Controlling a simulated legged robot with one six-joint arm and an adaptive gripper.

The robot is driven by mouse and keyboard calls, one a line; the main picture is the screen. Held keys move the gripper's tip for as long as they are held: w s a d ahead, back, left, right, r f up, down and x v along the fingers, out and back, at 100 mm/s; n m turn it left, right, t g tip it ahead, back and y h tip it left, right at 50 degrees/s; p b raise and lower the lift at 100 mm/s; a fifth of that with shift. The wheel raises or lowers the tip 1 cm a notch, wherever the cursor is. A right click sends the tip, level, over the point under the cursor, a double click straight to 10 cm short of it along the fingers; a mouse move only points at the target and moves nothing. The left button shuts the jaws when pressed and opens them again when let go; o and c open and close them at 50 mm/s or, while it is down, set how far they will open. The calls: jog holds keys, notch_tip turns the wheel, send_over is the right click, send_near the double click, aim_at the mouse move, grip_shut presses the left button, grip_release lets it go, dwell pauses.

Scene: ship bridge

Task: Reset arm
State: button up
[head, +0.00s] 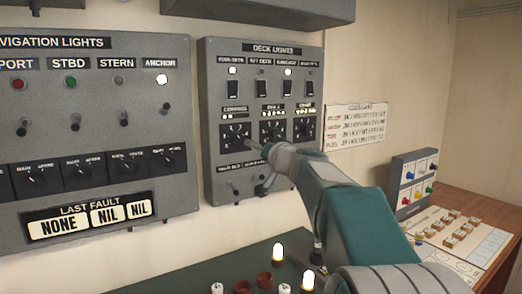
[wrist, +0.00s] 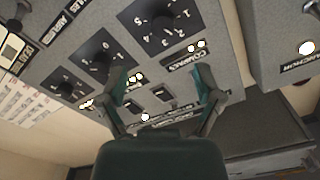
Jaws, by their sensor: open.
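My gripper (wrist: 162,92) is open in the wrist view, with its two green fingers apart and nothing held between them. It faces the deck lights panel (wrist: 222,60), which appears rotated there. In the head view my arm reaches in from the lower right, and my gripper (head: 264,182) is in front of the lower part of the deck lights panel (head: 262,68). Part of that panel's bottom row is hidden behind it. I cannot tell whether the fingers touch the panel.
The navigation lights panel (head: 95,125) is on the wall at left. A dark table (head: 180,272) below holds glowing bulbs (head: 278,252) and brown sockets. At right, a code card (head: 356,125) hangs above a grey box with coloured knobs (head: 412,180) on a wooden desk (head: 462,205).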

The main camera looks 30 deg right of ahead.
jog(key=shift+s, duration=0.6)
jog(key=s+a+f+n+g+y, duration=0.1)
jog(key=s+a+f+n+g, duration=0.15)
jog(key=s+a+f, duration=0.35)
jog(key=s+a+f+n+g+y, duration=0.1)
jog(key=s+a+f+g+y, duration=0.2)
jog(key=a, duration=0.5)
jog(key=s+a+f+n+g, duration=0.1)
jog(key=s+a+f+g, duration=0.1)
jog(key=s+a+f, duration=0.35)
jog(key=s+f+g+h, duration=0.2)
jog(key=s+f, duration=0.4)
jog(key=s, duration=0.3)
jog(key=s+a+f+n+g+h, duration=0.1)
jog(key=s+f+g+h, duration=0.1)
jog(key=s+f, duration=0.4)
jog(key=s+g, duration=0.1)
jog(key=s, duration=0.2)
jog(key=shift+s+h, duration=0.15)
jog(key=shift+h, duration=0.15)
jog(key=shift+a+r, duration=0.1)
